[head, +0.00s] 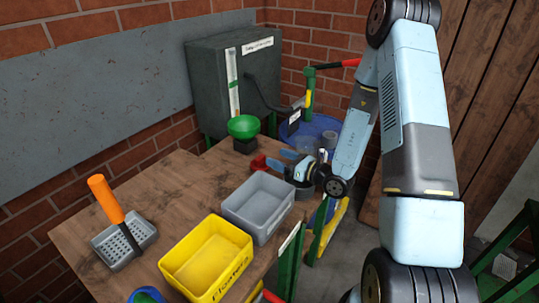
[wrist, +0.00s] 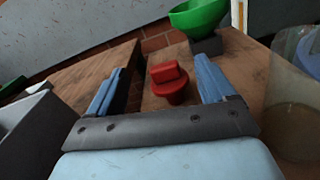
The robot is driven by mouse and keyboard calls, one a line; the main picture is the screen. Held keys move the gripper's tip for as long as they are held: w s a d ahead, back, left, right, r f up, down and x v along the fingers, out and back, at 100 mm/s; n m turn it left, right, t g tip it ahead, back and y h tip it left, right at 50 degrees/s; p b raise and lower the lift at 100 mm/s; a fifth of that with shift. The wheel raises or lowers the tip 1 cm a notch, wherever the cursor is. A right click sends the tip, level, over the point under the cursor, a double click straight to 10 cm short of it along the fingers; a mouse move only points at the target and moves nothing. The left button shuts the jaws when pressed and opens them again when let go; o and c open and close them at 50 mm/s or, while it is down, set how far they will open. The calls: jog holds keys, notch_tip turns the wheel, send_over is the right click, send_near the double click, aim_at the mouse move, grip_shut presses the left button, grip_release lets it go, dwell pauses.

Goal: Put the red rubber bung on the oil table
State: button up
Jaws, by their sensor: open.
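The red rubber bung (wrist: 168,80) stands on a wooden table top (wrist: 235,66) in the wrist view, with its grip tab upward. In the head view it shows as a small red shape (head: 259,162) near the far right edge of the wooden table (head: 178,195). My gripper (head: 280,160) is open and low over that edge, with its blue fingers pointing at the bung. In the wrist view the bung appears between the fingers (wrist: 160,70), with a gap on each side. No readable label tells me which surface is the oil table.
A green funnel (head: 243,126) on a dark block stands behind the bung. A grey bin (head: 258,230) and a yellow bin (head: 205,290) stand nearer. A grey basket (head: 112,252) with an orange-handled tool (head: 105,198) is at left. A blue drum (head: 318,126) stands beyond the table.

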jog(key=shift+v, duration=1)
jog(key=s+a+r+n+g+h, duration=0.2)
jog(key=s+a+r+n+g, duration=0.1)
jog(key=s+r+n+g, duration=1.2)
jog(key=s+d+r+n+t+h, duration=0.9)
jog(key=s+d+r+n+h, duration=0.2)
jog(key=d+r, duration=0.4)
jog(key=shift+s+d+r+n+t+h, duration=0.3)
jog(key=shift+s+d+n+h, duration=0.15)
jog(key=shift+n+h, duration=0.2)
